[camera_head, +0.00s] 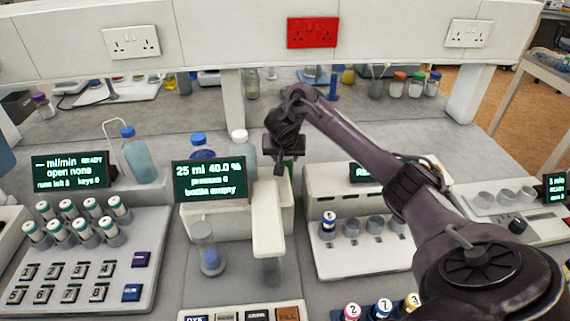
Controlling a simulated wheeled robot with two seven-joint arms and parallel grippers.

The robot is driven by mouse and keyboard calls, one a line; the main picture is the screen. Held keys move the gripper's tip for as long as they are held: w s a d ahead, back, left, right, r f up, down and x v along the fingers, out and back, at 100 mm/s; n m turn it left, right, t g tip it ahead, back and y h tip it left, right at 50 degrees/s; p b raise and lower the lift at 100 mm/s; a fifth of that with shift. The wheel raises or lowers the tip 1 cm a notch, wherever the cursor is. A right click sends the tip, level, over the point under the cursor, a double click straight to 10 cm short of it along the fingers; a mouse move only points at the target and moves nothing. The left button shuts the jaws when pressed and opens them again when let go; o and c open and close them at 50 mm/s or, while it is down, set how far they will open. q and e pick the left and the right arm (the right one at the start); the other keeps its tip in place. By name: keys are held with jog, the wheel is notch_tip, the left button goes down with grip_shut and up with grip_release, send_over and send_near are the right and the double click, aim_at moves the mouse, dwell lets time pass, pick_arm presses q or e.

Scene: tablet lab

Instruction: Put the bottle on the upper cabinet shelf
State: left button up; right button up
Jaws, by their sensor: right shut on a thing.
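My right gripper (281,160) is above the back of the middle dispensing station, just right of its display. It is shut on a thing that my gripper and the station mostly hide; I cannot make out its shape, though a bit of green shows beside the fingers. A white-capped bottle (240,143) stands to the left of the gripper, behind the display. A blue-capped bottle (140,162) stands further left, and another blue cap (199,139) shows behind the display. Which bottle the task means is not clear. No cabinet shelf is identifiable. My left gripper is not in view.
The display (209,180) reads "25 ml 40.0 %" and "bottle empty". A white spout arm (267,220) juts forward under my gripper. A vial rack (75,250) is at left, a white holder block (345,260) at right. A raised white panel (240,35) spans the back.

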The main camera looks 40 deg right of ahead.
jog(key=shift+f, duration=0.5)
jog(key=o, duration=0.7)
jog(key=shift+f, duration=0.15)
jog(key=o, duration=0.4)
